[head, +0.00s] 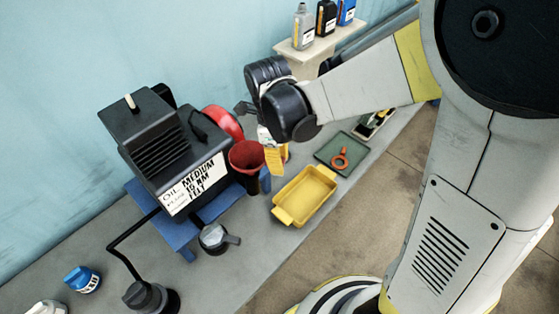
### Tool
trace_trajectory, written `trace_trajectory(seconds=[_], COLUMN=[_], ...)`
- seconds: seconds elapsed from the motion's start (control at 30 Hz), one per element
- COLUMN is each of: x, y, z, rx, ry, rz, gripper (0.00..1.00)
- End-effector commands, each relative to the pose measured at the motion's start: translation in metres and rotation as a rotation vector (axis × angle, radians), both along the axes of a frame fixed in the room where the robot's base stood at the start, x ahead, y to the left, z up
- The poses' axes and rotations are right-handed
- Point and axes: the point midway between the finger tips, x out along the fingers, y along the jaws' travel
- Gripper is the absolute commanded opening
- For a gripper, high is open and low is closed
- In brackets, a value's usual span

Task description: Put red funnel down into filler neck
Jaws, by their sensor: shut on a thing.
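The red funnel (246,156) is in the head view, close to the right side of the black machine (163,135), wide mouth up and roughly upright. My gripper (265,141) is beside the funnel's right rim and is shut on it; its fingertips are partly hidden by my wrist and the clutter. The funnel's lower end is dark and hard to make out against the machine. I cannot pick out the filler neck, nor tell whether the funnel is in it or above it.
A yellow tray (280,214) and a green tray (327,152) with an orange ring (340,160) lie to the right. A dark grey can (214,238) stands in front of the blue stand (184,240). Bottles stand on a shelf (300,61) behind. A blue-capped container (82,279) is front left.

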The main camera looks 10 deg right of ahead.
Motion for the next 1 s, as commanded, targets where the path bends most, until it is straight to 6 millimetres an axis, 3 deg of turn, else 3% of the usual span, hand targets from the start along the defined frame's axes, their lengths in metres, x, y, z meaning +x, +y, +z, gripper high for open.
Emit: trace_trajectory(seconds=[1.0], x=[0.0], y=[0.0], z=[-0.024], rx=[0.0], ry=[0.0], rz=[0.0], gripper=[0.0])
